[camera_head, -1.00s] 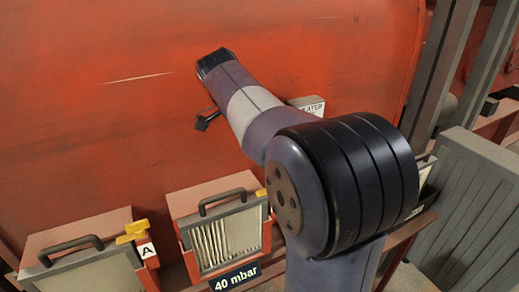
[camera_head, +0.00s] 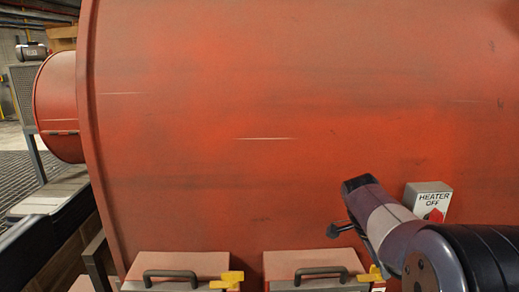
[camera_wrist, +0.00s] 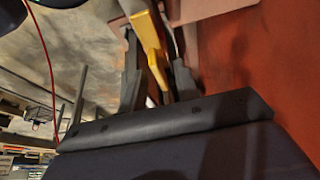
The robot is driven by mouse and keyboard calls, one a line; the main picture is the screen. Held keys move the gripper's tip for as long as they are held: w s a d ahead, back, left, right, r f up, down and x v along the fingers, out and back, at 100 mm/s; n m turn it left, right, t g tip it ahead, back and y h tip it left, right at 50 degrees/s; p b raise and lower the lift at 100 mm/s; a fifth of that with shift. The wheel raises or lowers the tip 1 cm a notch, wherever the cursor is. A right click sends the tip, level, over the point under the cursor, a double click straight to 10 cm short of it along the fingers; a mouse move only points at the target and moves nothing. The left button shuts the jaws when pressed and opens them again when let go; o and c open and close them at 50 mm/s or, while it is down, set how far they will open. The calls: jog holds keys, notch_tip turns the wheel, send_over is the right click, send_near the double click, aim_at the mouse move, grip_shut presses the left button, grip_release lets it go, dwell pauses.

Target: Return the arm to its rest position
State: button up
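My arm (camera_head: 385,215) reaches in from the lower right of the head view, in front of the large red tank. My gripper shows there as a small dark shape (camera_head: 339,229) left of the wrist, too small to read. In the wrist view its two grey fingers (camera_wrist: 153,58) stand apart, so it is open. A yellow latch (camera_wrist: 150,45) shows between them in the picture; it looks beyond the fingers, and I see nothing held.
The red tank (camera_head: 250,110) fills most of the head view. A "HEATER OFF" box (camera_head: 428,197) sits close beside my wrist. Two filter housings (camera_head: 172,268) (camera_head: 312,262) with dark handles and yellow latches (camera_head: 229,279) (camera_head: 375,274) lie below. A floor grating (camera_head: 75,155) shows at left.

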jog(key=shift+r, duration=0.1)
jog(key=v, duration=1.1)
jog(key=x, duration=1)
jog(key=shift+d+f, duration=0.1)
jog(key=shift+f, duration=0.15)
jog(key=shift+d+f, duration=0.15)
jog(key=shift+f, duration=0.15)
jog(key=n, duration=0.2)
jog(key=n+t, duration=0.1)
jog(key=n, duration=0.1)
jog(key=shift+s+r+t, duration=0.1)
jog(key=shift+s+t, duration=0.05)
jog(key=shift+t, duration=0.15)
jog(key=shift+n+t+y+p, duration=0.6)
jog(key=shift+n+y+p, duration=0.15)
jog(key=shift+n, duration=1.35)
jog(key=shift+s, duration=0.1)
